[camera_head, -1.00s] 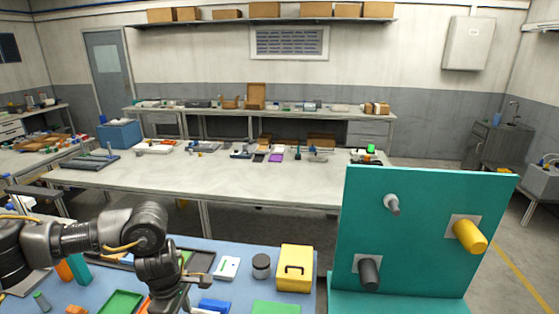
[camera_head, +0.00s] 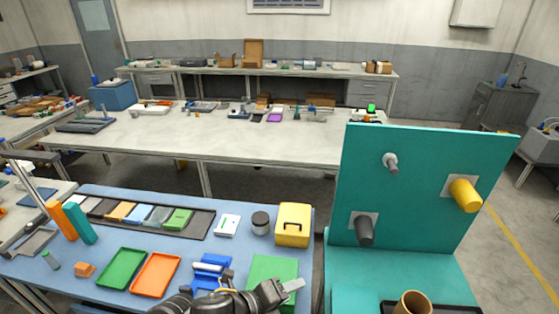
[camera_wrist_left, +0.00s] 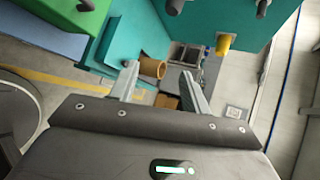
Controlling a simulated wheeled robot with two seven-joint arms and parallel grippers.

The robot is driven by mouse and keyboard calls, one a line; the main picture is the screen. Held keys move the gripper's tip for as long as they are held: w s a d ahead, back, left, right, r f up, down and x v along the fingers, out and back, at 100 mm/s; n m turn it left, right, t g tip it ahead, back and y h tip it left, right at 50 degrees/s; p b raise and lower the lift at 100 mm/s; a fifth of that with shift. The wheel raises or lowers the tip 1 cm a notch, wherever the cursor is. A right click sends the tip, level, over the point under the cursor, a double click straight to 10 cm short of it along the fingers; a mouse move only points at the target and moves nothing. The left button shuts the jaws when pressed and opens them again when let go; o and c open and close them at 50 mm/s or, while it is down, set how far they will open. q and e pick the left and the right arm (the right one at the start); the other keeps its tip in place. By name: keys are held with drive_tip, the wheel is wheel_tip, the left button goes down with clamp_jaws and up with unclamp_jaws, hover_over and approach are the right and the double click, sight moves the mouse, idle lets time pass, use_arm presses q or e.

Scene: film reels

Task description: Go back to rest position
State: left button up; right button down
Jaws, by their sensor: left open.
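My left gripper (camera_head: 292,286) is low at the bottom centre of the head view, beside a green square (camera_head: 268,268) on the blue table. In the left wrist view the left gripper (camera_wrist_left: 160,86) has its fingers spread, with nothing held. A teal stand (camera_head: 425,190) at the right carries a grey peg (camera_head: 391,164), a dark peg (camera_head: 364,231) and a yellow peg (camera_head: 465,195). A brown hollow roll (camera_head: 412,303) stands at the stand's foot. It shows beyond the fingers in the left wrist view (camera_wrist_left: 152,67). My right gripper is out of view.
The blue table (camera_head: 110,282) holds a green tray (camera_head: 121,268), an orange tray (camera_head: 155,274), a blue item (camera_head: 211,266), a dark jar (camera_head: 260,222) and a yellow box (camera_head: 293,225). The teal stand rises close to the right of the left gripper. A long white table (camera_head: 200,140) stands behind.

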use_arm(q)
drive_tip(key=s+a+f+n+g+y, duration=0.1)
drive_tip(key=s+a+f+n+y, duration=0.25)
drive_tip(key=s+a+n, duration=0.45)
drive_tip(key=s+a+f+n+g+y, duration=0.1)
drive_tip(key=s+a+f+n+y, duration=0.3)
drive_tip(key=a+n, duration=0.6)
drive_tip(key=s+a+f+n+g+y, duration=0.2)
drive_tip(key=s+a+f+n, duration=0.35)
drive_tip(key=a+n, duration=0.4)
wheel_tip(320, 180, down, 30)
drive_tip(key=s+d+n+g+b, duration=0.1)
drive_tip(key=s+n+b, duration=0.1)
drive_tip(key=b, duration=0.3)
drive_tip(key=s+a+f+b, duration=0.1)
drive_tip(key=s+f+b, duration=0.1)
drive_tip(key=s+f, duration=0.6)
drive_tip(key=s+a+f+g+b, duration=0.1)
drive_tip(key=s+f+b, duration=0.2)
drive_tip(key=s+f, duration=0.5)
wheel_tip(320, 180, down, 6)
drive_tip(key=shift+s+a+r, duration=0.15)
drive_tip(key=shift+s+a, duration=0.1)
drive_tip(key=shift+a, duration=0.1)
drive_tip(key=shift+m, duration=0.25)
